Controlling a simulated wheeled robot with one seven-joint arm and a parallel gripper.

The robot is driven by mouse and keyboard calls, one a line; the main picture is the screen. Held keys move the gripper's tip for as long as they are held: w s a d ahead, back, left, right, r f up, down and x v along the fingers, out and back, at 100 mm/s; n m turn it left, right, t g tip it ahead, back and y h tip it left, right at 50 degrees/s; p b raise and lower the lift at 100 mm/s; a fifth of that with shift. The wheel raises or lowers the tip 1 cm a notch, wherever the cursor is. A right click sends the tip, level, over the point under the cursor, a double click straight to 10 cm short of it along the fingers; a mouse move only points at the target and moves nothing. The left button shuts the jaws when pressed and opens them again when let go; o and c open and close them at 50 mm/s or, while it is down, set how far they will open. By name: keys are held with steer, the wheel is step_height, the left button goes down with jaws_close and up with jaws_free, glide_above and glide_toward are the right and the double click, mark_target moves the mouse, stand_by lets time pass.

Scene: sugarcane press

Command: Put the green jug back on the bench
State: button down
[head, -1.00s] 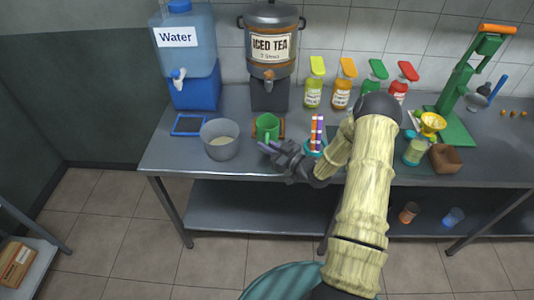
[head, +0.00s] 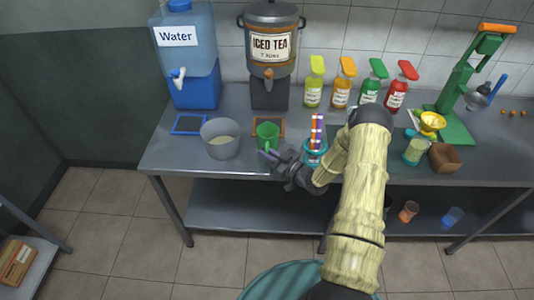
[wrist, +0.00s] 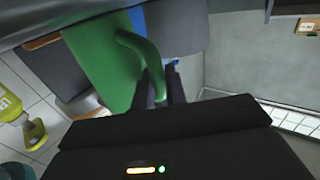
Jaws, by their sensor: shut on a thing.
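The green jug (head: 267,136) is upright in front of the iced tea dispenser (head: 271,50), just short of a brown-edged mat (head: 282,122). My gripper (head: 273,155) is at the jug's near side, shut on its handle. In the wrist view the green jug (wrist: 105,60) fills the upper left, and its handle (wrist: 143,52) runs down between the two dark fingers (wrist: 160,88). I cannot tell whether the jug's base touches the grey bench (head: 172,155).
A grey pot (head: 220,139) stands close left of the jug. A teal cup with striped straws (head: 315,150) stands close right, beside my wrist. A blue-edged mat (head: 189,124) lies before the water dispenser (head: 186,60). Bare bench shows at the front left.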

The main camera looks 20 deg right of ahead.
steer(key=c, duration=1.4)
jaws_free()
steer(key=shift+c, duration=0.2)
steer(key=shift+r, duration=0.15)
steer(key=b+v, duration=0.2)
steer(key=v, duration=1)
